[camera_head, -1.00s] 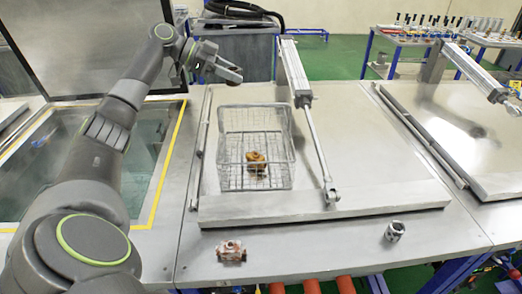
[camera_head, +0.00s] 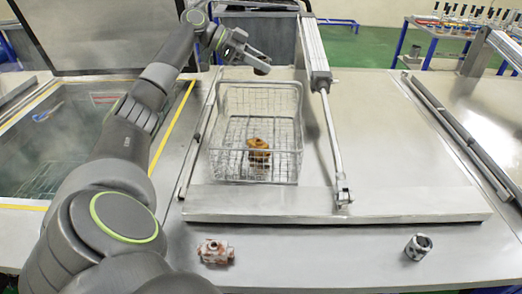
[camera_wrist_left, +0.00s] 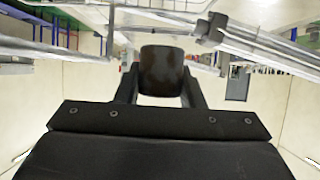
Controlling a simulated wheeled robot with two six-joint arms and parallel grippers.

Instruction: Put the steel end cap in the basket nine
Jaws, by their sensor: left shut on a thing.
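A wire basket (camera_head: 293,165) stands on the steel bench. A brass-brown fitting (camera_head: 258,150) lies inside it. My left gripper (camera_head: 259,64) is above and behind the basket's far rim. In the left wrist view it is shut on a short dark cylinder (camera_wrist_left: 161,70), held between both fingers. The cylinder is shaded; I take it for the steel end cap but cannot read its surface. No number shows on the basket. My right gripper is not in view.
A reddish-silver valve body (camera_head: 215,251) and a steel ring with holes (camera_head: 418,247) lie on the bench's front strip. A pneumatic cylinder and rod (camera_head: 331,130) stand just right of the basket. An open steaming tank (camera_head: 60,140) is at left. The lid right of the rod is clear.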

